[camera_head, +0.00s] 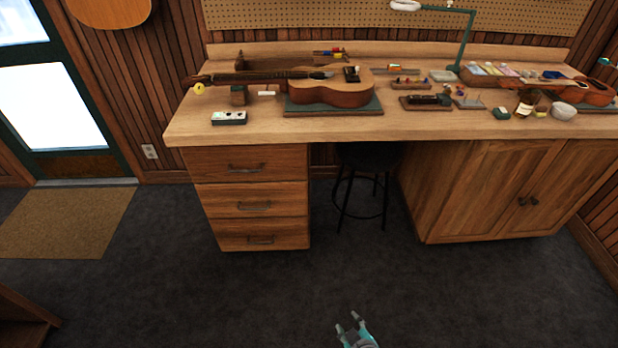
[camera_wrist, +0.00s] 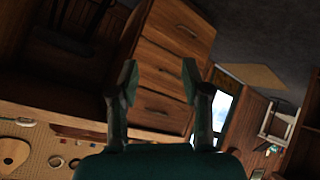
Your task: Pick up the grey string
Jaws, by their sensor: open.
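I cannot make out a grey string for certain in either view; the small items on the workbench (camera_head: 430,127) are too small to tell apart fully. My gripper (camera_head: 347,322) is at the bottom of the head view, in front of the bench and well apart from it. It is open, with nothing between its fingers. In the wrist view my gripper (camera_wrist: 160,78) shows its two fingers spread, with the bench's drawers (camera_wrist: 165,75) beyond, seen tilted.
A ukulele (camera_head: 340,90) lies on a dark green mat (camera_head: 300,110) on the bench. Several small tools, a green lamp (camera_head: 466,40) and a white bowl (camera_head: 563,111) stand to its right. A black stool (camera_head: 362,185) is under the bench. The dark floor in front is clear.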

